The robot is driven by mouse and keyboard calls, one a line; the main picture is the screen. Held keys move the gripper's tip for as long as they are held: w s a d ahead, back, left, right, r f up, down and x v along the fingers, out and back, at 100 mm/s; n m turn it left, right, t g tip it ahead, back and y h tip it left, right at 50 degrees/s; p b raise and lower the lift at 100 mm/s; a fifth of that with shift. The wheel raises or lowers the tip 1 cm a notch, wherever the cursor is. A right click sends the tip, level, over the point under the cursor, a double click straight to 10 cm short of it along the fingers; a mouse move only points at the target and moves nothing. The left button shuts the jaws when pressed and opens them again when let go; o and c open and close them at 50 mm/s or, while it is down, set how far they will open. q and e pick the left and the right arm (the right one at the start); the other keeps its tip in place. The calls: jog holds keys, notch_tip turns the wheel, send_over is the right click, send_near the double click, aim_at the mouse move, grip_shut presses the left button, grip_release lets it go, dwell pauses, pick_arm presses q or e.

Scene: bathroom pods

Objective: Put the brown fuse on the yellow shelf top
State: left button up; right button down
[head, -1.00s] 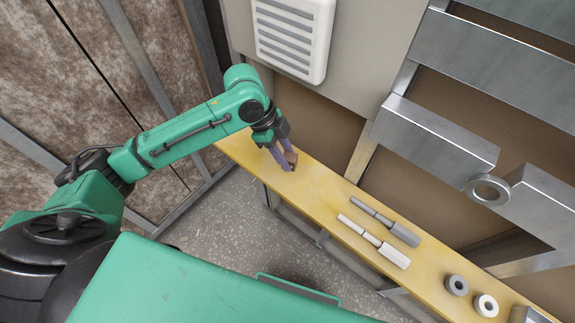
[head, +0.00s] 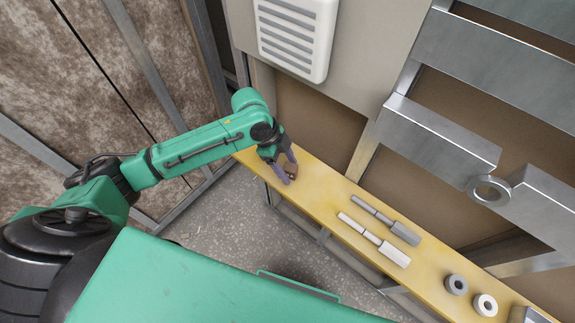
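The brown fuse (head: 290,171) is a small dark brown piece between the fingers of my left gripper (head: 289,175). The fingers look shut on it and partly hide it. The gripper points down at the far left part of the yellow shelf top (head: 330,193). The fuse is over the shelf top, close to its surface; I cannot tell whether it touches. My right gripper is not in view.
Two grey-and-white handled tools (head: 375,240) lie on the shelf to the right. Beyond them stand a grey ring (head: 456,285) and a white ring (head: 486,305). A vented white box (head: 295,35) and metal beams (head: 437,135) are on the wall behind.

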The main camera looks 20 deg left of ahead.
pick_arm(q)
jog(key=v, duration=1.2)
